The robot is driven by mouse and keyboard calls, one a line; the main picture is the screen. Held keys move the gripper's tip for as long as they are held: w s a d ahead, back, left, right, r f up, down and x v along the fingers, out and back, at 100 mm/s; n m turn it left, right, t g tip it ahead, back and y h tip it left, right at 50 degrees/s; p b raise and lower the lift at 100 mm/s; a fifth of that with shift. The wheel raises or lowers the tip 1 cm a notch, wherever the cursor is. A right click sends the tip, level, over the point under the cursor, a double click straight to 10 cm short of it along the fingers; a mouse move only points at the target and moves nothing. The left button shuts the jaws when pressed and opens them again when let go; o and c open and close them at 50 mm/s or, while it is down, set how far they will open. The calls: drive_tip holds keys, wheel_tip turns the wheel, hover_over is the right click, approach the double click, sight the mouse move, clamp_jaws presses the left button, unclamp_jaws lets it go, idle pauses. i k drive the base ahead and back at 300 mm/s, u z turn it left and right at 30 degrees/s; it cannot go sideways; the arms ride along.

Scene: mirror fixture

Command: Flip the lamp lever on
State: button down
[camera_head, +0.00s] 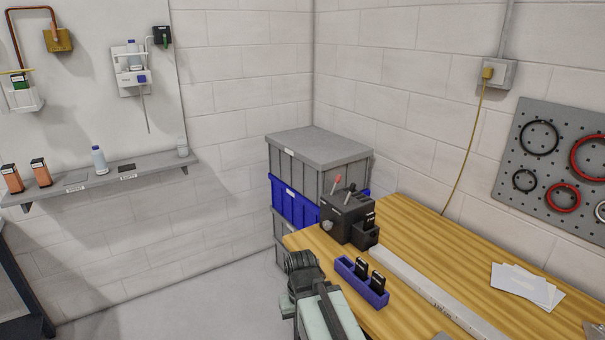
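A dark box fixture (347,218) stands at the far left corner of the wooden table. Two levers rise from its top: a red-tipped lever (336,181) and, to its right, a pale-tipped lever (350,192). Both tilt somewhat to the right. I cannot tell which one is the lamp lever, as the labels are too small to read. My gripper (301,262) is at the near left table edge, in front of and below the fixture, apart from the levers. Its fingers are not clear enough to tell open from shut.
A blue holder (362,284) with two black items stands right of my arm. A long grey strip (430,290) runs along the table (428,232). White cards (527,286) lie at right. Stacked crates (318,157) stand behind the fixture. A shelf (105,181) hangs on the left wall.

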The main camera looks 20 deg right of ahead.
sight(338, 178)
drive_tip(key=u, duration=0.65)
drive_tip(key=i, duration=1.55)
drive_tip(key=u, duration=0.35)
drive_tip(key=k, duration=0.95)
drive_tip(key=u, duration=0.15)
drive_tip(key=i, duration=0.95)
drive_tip(key=z, duration=0.05)
